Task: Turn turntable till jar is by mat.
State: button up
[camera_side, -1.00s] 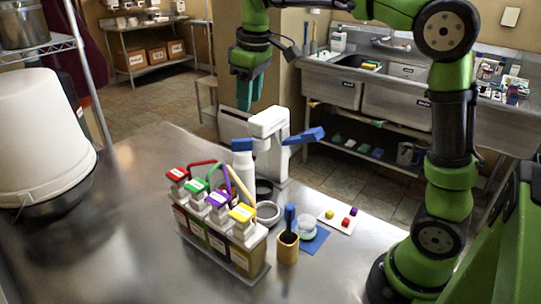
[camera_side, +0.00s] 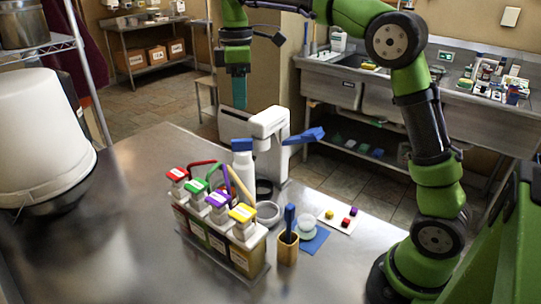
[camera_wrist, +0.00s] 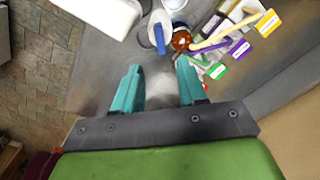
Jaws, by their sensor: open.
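My gripper (camera_side: 240,92), with teal fingers, is raised above the back of the steel table, left of the white stand with blue arms. In the wrist view its fingers (camera_wrist: 158,80) are apart with only bare table between them. A small pale, clear round jar (camera_side: 306,229) appears to sit on the blue mat (camera_side: 314,243) at the table's right. A grey round dish (camera_side: 267,212) and a dark ring (camera_side: 264,188) lie near the stand's foot. I cannot tell which round piece is the turntable. My gripper touches none of these.
A rack of bottles with coloured caps (camera_side: 225,240) and a wooden cup (camera_side: 288,248) are in front. A white bucket (camera_side: 38,130) is at left. The table's left middle is clear.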

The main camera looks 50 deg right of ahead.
aim_at(242, 140)
notch_tip(242, 140, down, 11)
jog(key=shift+f, duration=0.1)
dwell(0.3)
grip_shut()
